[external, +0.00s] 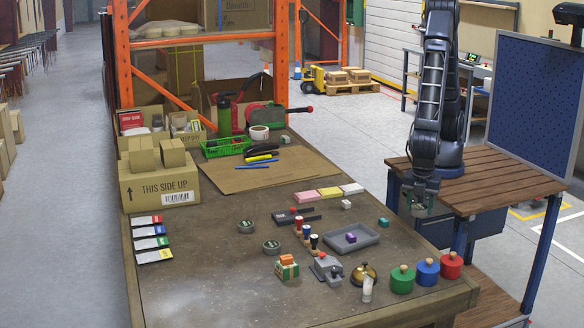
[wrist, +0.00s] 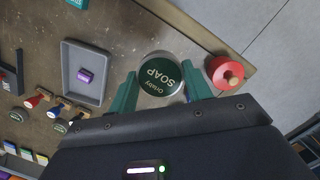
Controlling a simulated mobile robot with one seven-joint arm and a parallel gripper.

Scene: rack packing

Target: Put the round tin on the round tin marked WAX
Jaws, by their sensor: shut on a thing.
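My gripper (wrist: 162,88) is shut on a round tin (wrist: 160,74) with a dark green lid reading SOAP. In the external view my gripper (external: 419,206) is high over the table's right side, and the held tin (external: 419,212) shows small between its fingers. Two similar round tins stand on the table, one left of the stamps (external: 246,226) and one nearer the front (external: 271,247). Their lid lettering is too small to read, so I cannot tell which is marked WAX. A tin (wrist: 61,126) shows partly in the wrist view.
A grey tray (external: 351,238) with a purple block and a row of stamps (external: 306,236) stand between my gripper and the tins. The front left is clear.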

